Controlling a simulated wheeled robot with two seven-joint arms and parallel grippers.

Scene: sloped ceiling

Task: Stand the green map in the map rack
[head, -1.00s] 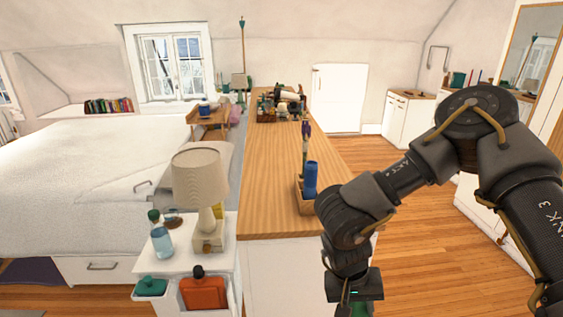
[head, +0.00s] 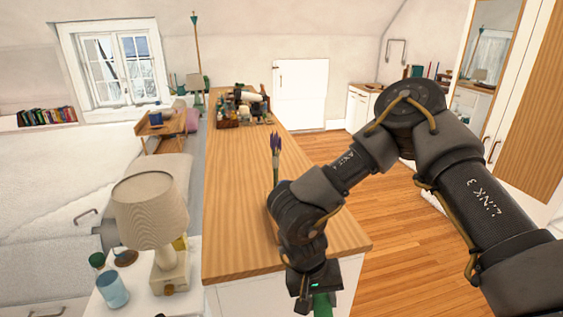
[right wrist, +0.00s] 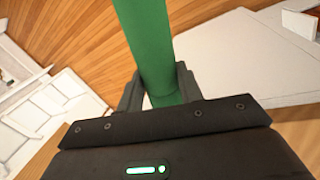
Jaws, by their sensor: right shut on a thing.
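The green map (right wrist: 152,45) is a long green roll. My right gripper (right wrist: 160,92) is shut on it, with one finger on each side. In the head view a short piece of the green map (head: 322,304) shows below my right gripper (head: 314,280), at the bottom edge. A slim purple-tipped item (head: 276,148) stands upright on the wooden counter, just behind my right arm. The wooden holder with a blue roll, seen beside it earlier, is now hidden by my arm; it looks like the map rack. My left gripper is not in view.
A lamp (head: 150,215) and a blue bottle (head: 112,290) stand on a white nightstand at left. Wooden floor (head: 385,235) lies open at right.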

